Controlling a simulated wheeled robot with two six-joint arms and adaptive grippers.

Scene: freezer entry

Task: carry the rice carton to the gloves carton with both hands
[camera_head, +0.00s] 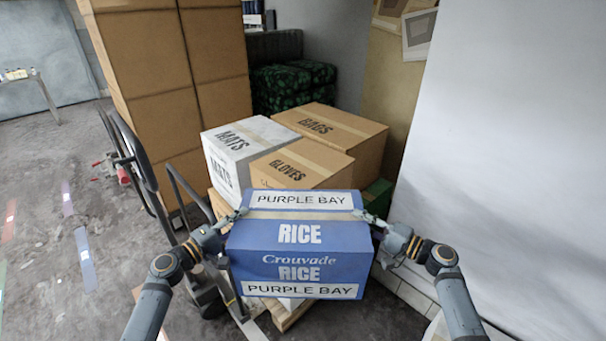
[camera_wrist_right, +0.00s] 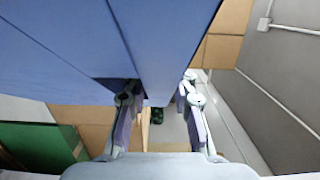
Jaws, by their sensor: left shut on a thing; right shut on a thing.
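The blue rice carton (camera_head: 300,235), with white "PURPLE BAY" labels, is between my two grippers at the front centre. My left gripper (camera_head: 237,214) is shut on its left upper edge. My right gripper (camera_head: 368,217) is shut on its right upper edge. In the right wrist view, the carton's blue side (camera_wrist_right: 150,40) fills the upper part, with the right gripper's fingers (camera_wrist_right: 158,98) at its lower edge. The brown gloves carton (camera_head: 325,163) stands just behind the rice carton, which hides its lower front. Whether the two cartons touch cannot be told.
A white mats carton (camera_head: 219,165) and a brown bags carton (camera_head: 352,128) stand beside and behind the gloves carton. A pallet edge (camera_head: 292,318) shows below. A hand truck (camera_head: 150,180) and tall brown boxes (camera_head: 150,60) are at left. A white wall (camera_head: 510,130) closes off the right.

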